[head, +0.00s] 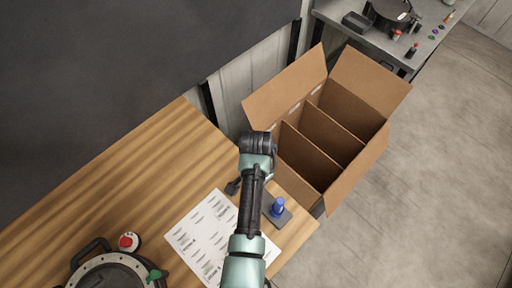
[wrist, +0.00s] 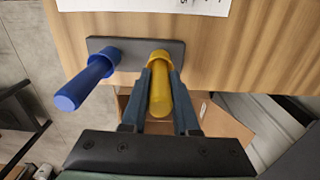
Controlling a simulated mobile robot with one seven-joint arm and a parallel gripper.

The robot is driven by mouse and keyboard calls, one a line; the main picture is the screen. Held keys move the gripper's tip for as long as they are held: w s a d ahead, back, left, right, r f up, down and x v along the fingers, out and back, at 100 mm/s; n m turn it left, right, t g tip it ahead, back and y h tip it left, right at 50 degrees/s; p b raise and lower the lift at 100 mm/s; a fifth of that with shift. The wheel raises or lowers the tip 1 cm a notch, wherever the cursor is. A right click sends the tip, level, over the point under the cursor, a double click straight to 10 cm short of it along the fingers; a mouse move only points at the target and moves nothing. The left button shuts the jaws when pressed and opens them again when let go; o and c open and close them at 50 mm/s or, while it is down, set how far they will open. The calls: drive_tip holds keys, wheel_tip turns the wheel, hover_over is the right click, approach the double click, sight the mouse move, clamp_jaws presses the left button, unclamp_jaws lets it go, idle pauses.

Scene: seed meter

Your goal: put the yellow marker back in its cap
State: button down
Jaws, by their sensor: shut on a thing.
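My gripper (wrist: 160,76) is shut on the yellow marker (wrist: 161,98) in the wrist view, one finger on each side of its body. The marker's far end meets the yellow cap (wrist: 158,57) at the right part of the dark holder (wrist: 135,46). I cannot tell how deep it sits. The blue marker (wrist: 84,85) stands in its blue cap to the left, apart from my fingers. In the head view the blue marker (head: 278,206) and part of the holder (head: 284,218) show beside my arm, which hides the yellow marker.
The wooden table (head: 130,175) carries a printed sheet (head: 200,228) and a round device (head: 108,272) at the front left. An open cardboard box (head: 325,140) with dividers stands beyond the table edge. A grey bench (head: 425,45) with small items is at the back right.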

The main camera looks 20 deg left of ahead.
drive_tip(key=c, duration=0.6)
unclamp_jaws()
wheel_tip(320, 180, up, 13)
drive_tip(key=shift+f+b, duration=0.1)
drive_tip(key=shift+b, duration=0.25)
